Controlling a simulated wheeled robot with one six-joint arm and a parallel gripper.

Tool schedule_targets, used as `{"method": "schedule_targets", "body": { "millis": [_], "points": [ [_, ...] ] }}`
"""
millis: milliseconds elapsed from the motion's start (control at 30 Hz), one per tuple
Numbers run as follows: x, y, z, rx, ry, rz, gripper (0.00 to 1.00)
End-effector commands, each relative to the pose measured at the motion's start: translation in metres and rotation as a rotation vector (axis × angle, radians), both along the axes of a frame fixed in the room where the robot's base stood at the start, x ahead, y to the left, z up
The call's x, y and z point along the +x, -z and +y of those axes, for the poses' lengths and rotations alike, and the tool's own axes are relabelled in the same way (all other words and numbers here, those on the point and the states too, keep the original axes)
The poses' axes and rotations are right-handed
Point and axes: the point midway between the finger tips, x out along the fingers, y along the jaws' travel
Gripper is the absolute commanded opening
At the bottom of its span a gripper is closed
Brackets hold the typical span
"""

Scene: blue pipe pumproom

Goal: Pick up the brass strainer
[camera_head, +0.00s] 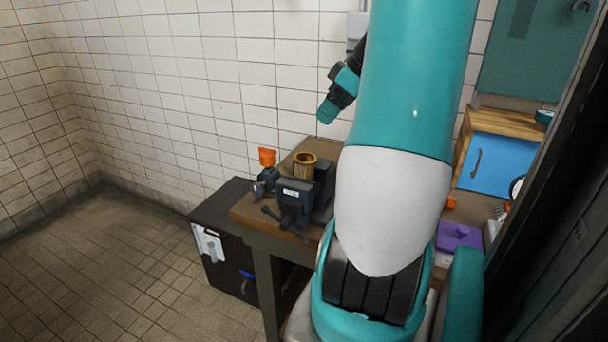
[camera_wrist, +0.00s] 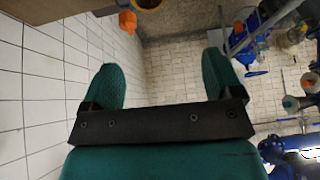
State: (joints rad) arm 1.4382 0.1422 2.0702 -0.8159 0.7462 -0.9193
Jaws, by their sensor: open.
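The brass strainer (camera_head: 304,165) is a gold-coloured, open-topped cylinder. It stands upright at a dark bench vise (camera_head: 293,198) on the wooden workbench (camera_head: 247,216); its lower part is hidden by the vise. In the head view my gripper (camera_head: 329,108) is above and slightly right of the strainer, well apart from it, partly hidden by my arm. In the wrist view my gripper (camera_wrist: 160,64) has its two teal fingers spread wide with nothing between them. A sliver of the brass strainer (camera_wrist: 148,3) shows at that view's top edge, beyond the fingertips.
An orange-topped part (camera_head: 267,157) stands just left of the strainer, close by. A tiled wall (camera_head: 215,85) rises behind the bench. A black cabinet (camera_head: 222,262) stands left of it. A purple object (camera_head: 460,237) and blue cabinet (camera_head: 498,163) are at right. The left floor is clear.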

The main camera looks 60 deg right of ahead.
Motion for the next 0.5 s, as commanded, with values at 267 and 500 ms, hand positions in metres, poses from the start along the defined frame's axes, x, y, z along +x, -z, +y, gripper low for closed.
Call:
{"method": "schedule_targets", "body": {
  "millis": [267, 500],
  "points": [
    [-0.004, 0.022, -0.013, -0.012, 0.020, -0.008, 0.85],
    [0.027, 0.068, -0.010, -0.010, 0.021, -0.007, 0.85]
  ]
}}
